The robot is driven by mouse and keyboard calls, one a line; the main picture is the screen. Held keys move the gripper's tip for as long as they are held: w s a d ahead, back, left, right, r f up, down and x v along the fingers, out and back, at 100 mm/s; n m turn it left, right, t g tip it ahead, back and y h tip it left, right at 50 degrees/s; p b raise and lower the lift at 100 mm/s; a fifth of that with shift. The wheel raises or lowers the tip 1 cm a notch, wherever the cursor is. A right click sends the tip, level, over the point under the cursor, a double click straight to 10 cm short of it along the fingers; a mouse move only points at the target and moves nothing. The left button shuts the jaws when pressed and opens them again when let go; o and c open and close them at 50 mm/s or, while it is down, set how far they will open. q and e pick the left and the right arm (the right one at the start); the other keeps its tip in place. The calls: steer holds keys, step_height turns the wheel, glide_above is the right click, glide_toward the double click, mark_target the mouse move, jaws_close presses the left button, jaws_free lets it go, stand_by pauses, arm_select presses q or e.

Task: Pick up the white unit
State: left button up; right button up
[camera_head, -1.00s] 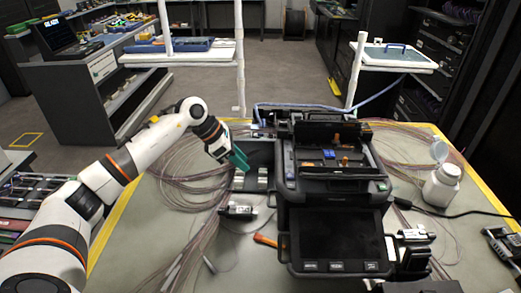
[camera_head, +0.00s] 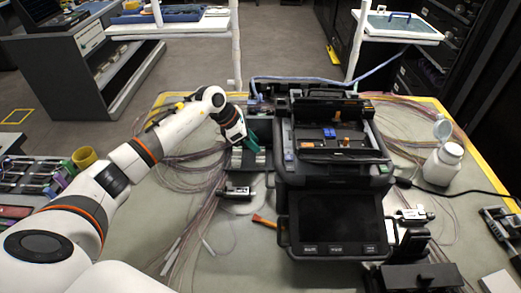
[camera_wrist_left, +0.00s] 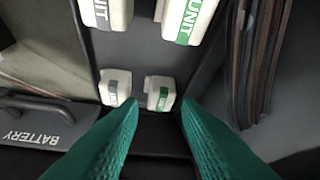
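My left gripper (camera_head: 249,141) is at the dark tray (camera_head: 233,181) left of the black splicer (camera_head: 330,175). Its green fingers are open and apart in the left wrist view (camera_wrist_left: 161,106). A small white unit with a green label (camera_wrist_left: 160,92) lies just beyond and between the fingertips. Another white unit with a grey label (camera_wrist_left: 115,87) is to its left. Two larger white units, one grey-labelled (camera_wrist_left: 106,12) and one green-labelled (camera_wrist_left: 188,18), are farther up and cut by the frame edge. In the head view the units are small and partly hidden by the gripper. My right gripper is not in view.
Looped fibres (camera_head: 190,165) lie left of the tray. A black handle marked BATTERY (camera_wrist_left: 38,115) is near the left finger in the wrist view. A white bottle (camera_head: 443,163) stands right of the splicer. The bench front left of the splicer is mostly clear.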

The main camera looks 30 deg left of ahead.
arm_select(q)
steer(key=shift+x, duration=1.55)
steer(key=shift+r, duration=0.1)
jaws_close()
steer(key=shift+w+r, duration=0.1)
step_height(320, 180, up, 10)
steer(key=shift+b, duration=0.4)
